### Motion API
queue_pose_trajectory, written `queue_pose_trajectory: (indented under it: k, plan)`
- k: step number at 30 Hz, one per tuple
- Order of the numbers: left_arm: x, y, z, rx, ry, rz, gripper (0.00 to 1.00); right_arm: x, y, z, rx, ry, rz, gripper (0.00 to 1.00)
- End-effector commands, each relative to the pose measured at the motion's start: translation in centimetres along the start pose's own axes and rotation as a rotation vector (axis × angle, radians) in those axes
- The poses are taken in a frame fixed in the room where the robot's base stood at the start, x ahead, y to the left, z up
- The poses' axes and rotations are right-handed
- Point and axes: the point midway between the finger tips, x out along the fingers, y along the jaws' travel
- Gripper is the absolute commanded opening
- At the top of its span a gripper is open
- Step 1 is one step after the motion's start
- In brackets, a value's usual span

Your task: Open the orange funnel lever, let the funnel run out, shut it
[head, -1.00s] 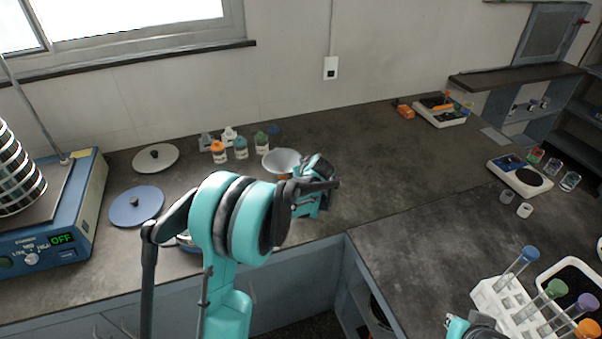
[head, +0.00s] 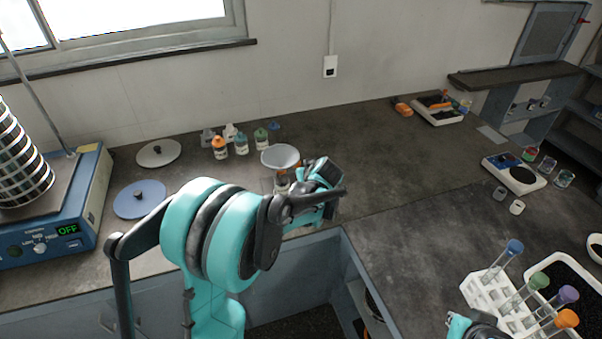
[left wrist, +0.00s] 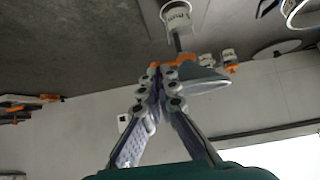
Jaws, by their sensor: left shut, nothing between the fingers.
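The funnel (head: 281,155) has a pale grey bowl and stands on the counter in the middle of the head view. In the left wrist view the funnel (left wrist: 206,82) appears upside down, with an orange part (left wrist: 183,62) at its narrow end. A white labelled cup (left wrist: 177,16) sits at the funnel's outlet end. My left gripper (left wrist: 163,72) is shut and empty, its fingertips close beside the orange part; I cannot tell whether they touch. The lever's exact position is unclear, partly hidden by the fingers. My right gripper's fingers are out of view.
The shaker (head: 52,225) with its sieve stack (head: 20,160) stands at left, its display reading OFF. Two lids, white (head: 158,153) and blue (head: 139,199), lie beside it. Small bottles (head: 220,147) stand behind the funnel. A tube rack (head: 484,292) is at lower right.

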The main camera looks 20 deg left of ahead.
Motion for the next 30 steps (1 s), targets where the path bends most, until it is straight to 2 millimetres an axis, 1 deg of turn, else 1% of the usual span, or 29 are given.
queue_pose_trajectory:
  k: [1, 3, 6, 9, 30]
  plan:
    - [-1.1, 0.0, -0.2, 0.002, 0.0, 0.001, 0.0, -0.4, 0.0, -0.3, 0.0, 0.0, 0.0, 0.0]
    - [-2.1, 0.0, -0.1, 0.002, 0.0, 0.0, 0.0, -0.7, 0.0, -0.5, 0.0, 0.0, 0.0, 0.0]
    - [-3.0, -0.1, -0.1, 0.001, 0.0, -0.001, 0.0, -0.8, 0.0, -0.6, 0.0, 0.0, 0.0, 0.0]
    - [-3.5, -0.1, 0.0, 0.001, 0.0, -0.001, 0.0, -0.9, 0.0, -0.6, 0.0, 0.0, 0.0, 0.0]
    - [-3.5, -0.1, 0.0, 0.0, 0.0, -0.001, 0.0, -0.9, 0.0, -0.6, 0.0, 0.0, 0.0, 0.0]
